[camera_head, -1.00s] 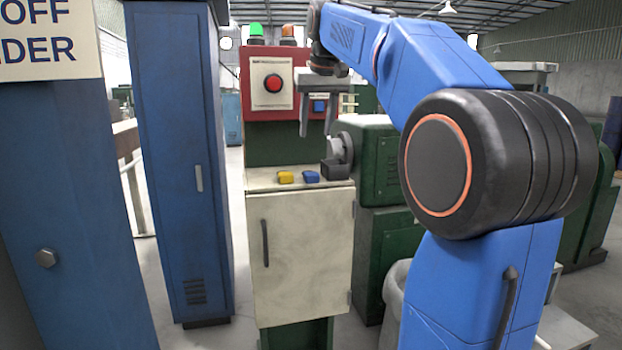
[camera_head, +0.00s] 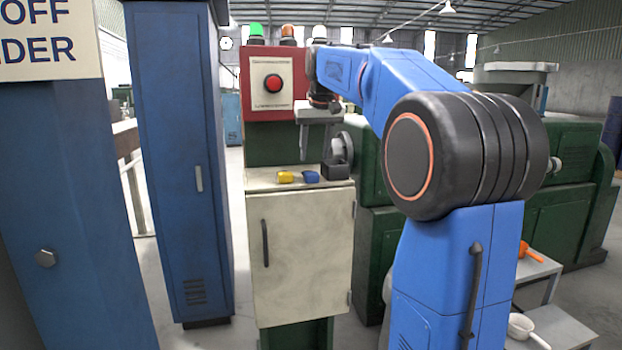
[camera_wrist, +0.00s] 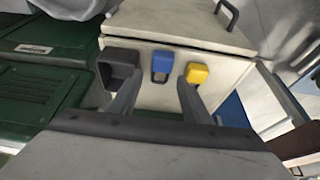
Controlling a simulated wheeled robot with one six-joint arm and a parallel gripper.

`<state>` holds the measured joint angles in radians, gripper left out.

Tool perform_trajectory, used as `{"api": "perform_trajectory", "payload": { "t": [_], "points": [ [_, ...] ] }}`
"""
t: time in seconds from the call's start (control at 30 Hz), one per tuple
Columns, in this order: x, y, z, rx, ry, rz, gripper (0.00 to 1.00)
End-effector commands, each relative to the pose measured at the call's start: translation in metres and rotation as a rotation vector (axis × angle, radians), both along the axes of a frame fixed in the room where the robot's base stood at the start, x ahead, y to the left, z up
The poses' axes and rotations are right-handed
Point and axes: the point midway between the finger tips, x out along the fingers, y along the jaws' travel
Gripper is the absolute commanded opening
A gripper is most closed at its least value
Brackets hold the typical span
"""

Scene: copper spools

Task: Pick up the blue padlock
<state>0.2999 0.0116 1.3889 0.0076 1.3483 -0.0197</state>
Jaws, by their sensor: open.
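The blue padlock (camera_head: 311,177) lies on the top of the cream cabinet, to the right of a yellow padlock (camera_head: 285,177). In the wrist view the blue padlock (camera_wrist: 162,64) shows ahead of my gripper, between the line of the two fingers, with its shackle toward me. The yellow padlock (camera_wrist: 197,73) is just to its right there. My gripper (camera_head: 315,148) is open and empty, above and apart from the cabinet top. It also shows in the wrist view (camera_wrist: 153,92).
A dark open box (camera_head: 335,170) stands right of the padlocks; the wrist view shows it left of them (camera_wrist: 119,70). A red panel with a button (camera_head: 273,84) rises behind the cabinet (camera_head: 300,255). Green machinery (camera_head: 375,180) stands close on the right.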

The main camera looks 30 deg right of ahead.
Motion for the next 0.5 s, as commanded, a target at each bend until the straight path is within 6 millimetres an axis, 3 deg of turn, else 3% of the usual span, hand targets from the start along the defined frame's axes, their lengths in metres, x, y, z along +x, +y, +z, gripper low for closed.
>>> {"api": "perform_trajectory", "payload": {
  "t": [0.33, 0.5],
  "points": [
    [0.008, -0.001, -0.019, 0.0, 0.001, 0.0, 0.44],
    [0.014, -0.001, -0.039, 0.0, 0.002, 0.001, 0.44]
  ]
}}
